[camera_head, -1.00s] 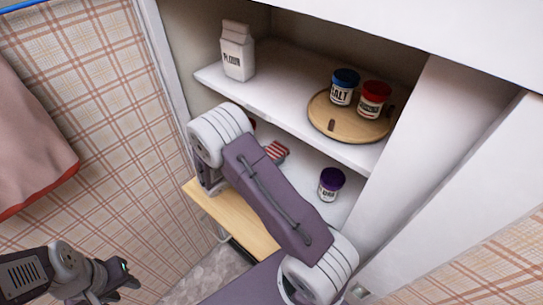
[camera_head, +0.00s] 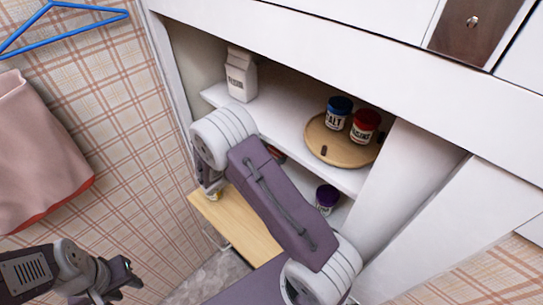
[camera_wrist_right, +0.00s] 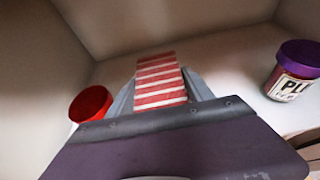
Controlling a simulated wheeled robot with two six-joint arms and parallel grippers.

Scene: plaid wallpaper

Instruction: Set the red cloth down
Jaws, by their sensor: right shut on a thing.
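The red cloth (camera_wrist_right: 160,78), with red and white stripes, is held between the two grey fingers of my right gripper (camera_wrist_right: 162,95) in the right wrist view. It extends forward from the fingers, over the white lower shelf; I cannot tell whether it touches the shelf. In the head view only a sliver of it (camera_head: 277,153) shows behind my right arm, which hides the right gripper. My left gripper (camera_head: 127,280) is at the lower left of the head view, far from the cloth, with no object visible in it; its finger gap is unclear.
On the lower shelf, a purple-lidded jar (camera_wrist_right: 293,72) stands right of the cloth and a red-lidded jar (camera_wrist_right: 91,103) left. The upper shelf (camera_head: 290,118) holds a flour carton (camera_head: 241,78) and a round wooden tray (camera_head: 325,146) with two jars. A pink towel (camera_head: 38,150) hangs left.

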